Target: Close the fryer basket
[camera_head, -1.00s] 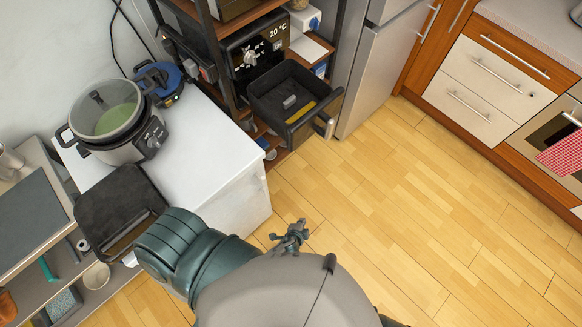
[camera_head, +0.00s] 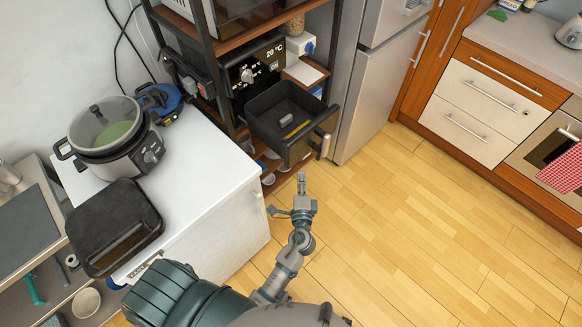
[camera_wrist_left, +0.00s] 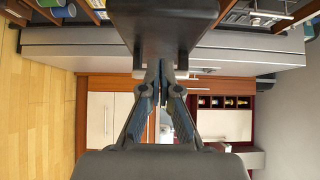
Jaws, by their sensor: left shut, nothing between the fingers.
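The fryer basket (camera_head: 263,134) is a black drawer pulled out of the black fryer (camera_head: 257,66) on the shelf rack, with a small grey piece inside. Its front handle (camera_head: 325,143) sticks out toward the lower right. My left gripper (camera_head: 301,178) is shut and empty, below the basket front in the head view and apart from the handle there. In the left wrist view its fingers (camera_wrist_left: 161,72) are together, just by a dark block at the top edge; I cannot tell for certain that this is the basket. My right gripper is not in view.
A white counter (camera_head: 205,155) left of my arm carries a multicooker (camera_head: 150,150) and a black grill (camera_head: 100,235). A grey fridge (camera_head: 375,85) stands right of the rack. The wooden floor (camera_head: 420,230) is clear.

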